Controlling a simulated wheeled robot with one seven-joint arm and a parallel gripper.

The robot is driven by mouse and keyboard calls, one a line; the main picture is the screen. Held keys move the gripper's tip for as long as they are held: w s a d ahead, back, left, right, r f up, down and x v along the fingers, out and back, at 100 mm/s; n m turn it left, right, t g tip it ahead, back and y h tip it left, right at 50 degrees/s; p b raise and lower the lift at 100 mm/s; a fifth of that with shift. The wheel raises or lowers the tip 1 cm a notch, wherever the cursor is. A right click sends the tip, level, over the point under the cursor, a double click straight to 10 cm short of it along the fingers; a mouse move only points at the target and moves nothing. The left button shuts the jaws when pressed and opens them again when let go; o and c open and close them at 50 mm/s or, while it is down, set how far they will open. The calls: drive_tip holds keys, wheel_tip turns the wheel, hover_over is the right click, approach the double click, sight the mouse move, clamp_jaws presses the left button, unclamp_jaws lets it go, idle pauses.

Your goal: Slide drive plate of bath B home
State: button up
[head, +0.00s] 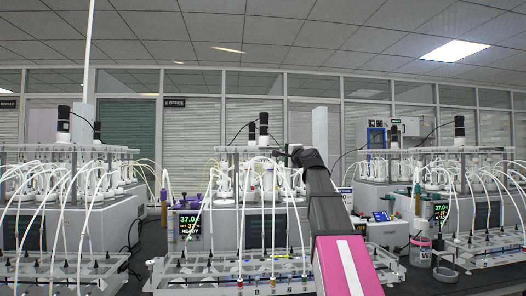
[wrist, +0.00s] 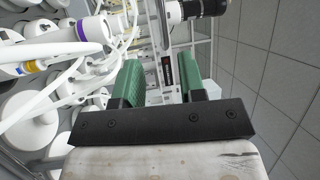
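Bath B appears to be the middle reactor bath (head: 228,222), with bottles and white tubing on top. A flat plate (head: 236,150) runs above its bottles, with a dark motor standing over it; I take it as the drive plate. My arm reaches up from the lower right, and my gripper (head: 288,153) is at the right part of that plate. In the wrist view my gripper (wrist: 160,78) has its two green fingers apart, with white metal parts and a small red-and-black label visible between them. Whether the fingers touch the plate cannot be told.
Similar baths stand at the left (head: 62,215) and right (head: 440,165). A rack with tubes (head: 190,272) lies in front of the middle bath. White tubes (wrist: 75,70) crowd the left of my gripper in the wrist view.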

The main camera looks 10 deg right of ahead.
drive_tip(key=x, duration=1.2)
drive_tip(key=shift+s+a+r, duration=0.1)
drive_tip(key=shift+s+a, duration=0.1)
drive_tip(key=shift+a, duration=0.15)
